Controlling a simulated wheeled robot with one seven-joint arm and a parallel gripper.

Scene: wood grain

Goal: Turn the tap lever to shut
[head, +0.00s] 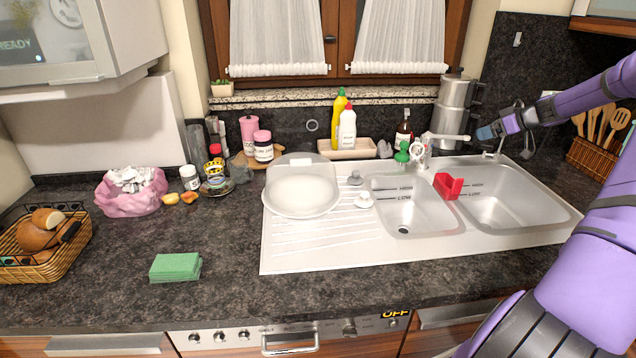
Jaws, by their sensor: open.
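A pale metal tap (424,151) stands at the back edge of the sink, between the two basins. Its spout (450,137) points right. A separate lever is hard to make out at this size. My gripper (484,132) is at the end of the purple arm that reaches in from the right. It is open, with its tips just right of the spout's end in the picture; I cannot tell whether they touch anything. A small thin metal piece (494,153) shows just below the gripper, above the right basin's back edge; I cannot tell what it belongs to.
The left basin (412,214) and right basin (510,208) look empty, with a red holder (448,186) between them.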

